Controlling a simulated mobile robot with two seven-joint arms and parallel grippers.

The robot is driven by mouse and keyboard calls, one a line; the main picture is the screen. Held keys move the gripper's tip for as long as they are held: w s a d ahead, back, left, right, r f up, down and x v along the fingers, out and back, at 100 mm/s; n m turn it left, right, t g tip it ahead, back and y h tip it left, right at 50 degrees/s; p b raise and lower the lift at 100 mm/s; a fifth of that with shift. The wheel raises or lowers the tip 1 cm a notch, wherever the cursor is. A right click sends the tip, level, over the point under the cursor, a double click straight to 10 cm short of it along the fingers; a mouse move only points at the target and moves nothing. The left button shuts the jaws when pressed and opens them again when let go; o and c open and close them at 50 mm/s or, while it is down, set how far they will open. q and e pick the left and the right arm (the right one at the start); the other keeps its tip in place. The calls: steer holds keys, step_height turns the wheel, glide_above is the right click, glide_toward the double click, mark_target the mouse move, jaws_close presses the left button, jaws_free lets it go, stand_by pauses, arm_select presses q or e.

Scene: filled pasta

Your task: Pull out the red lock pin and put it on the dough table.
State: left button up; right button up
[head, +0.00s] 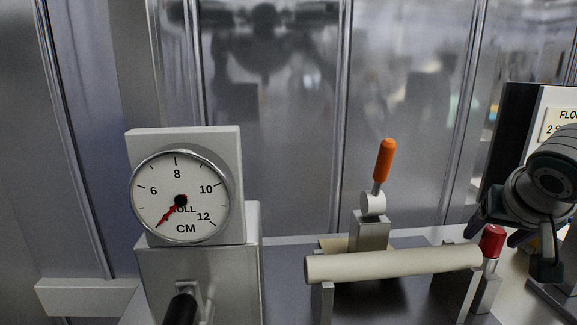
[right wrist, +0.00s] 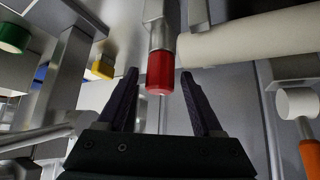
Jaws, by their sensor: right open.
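The red lock pin (head: 492,241) stands upright in a small metal block at the right end of the cream roller (head: 395,263). In the right wrist view the red pin head (right wrist: 160,72) lies between my two dark fingers. My right gripper (right wrist: 159,76) is open, with a gap visible on each side of the pin. In the head view my right gripper (head: 510,238) comes in from the right, close to the pin. I take the dark grey flat surface (head: 375,298) below the roller to be the dough table, but I cannot be sure. My left gripper is not in view.
A dial gauge (head: 180,195) on a metal box stands at the left, with a black handle (head: 182,308) in front. An orange-handled lever (head: 384,160) rises behind the roller. A partly hidden sign (head: 562,122) stands at the right. Metal panels close off the back.

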stand_by(0.8)
jaws_close()
stand_by(0.4)
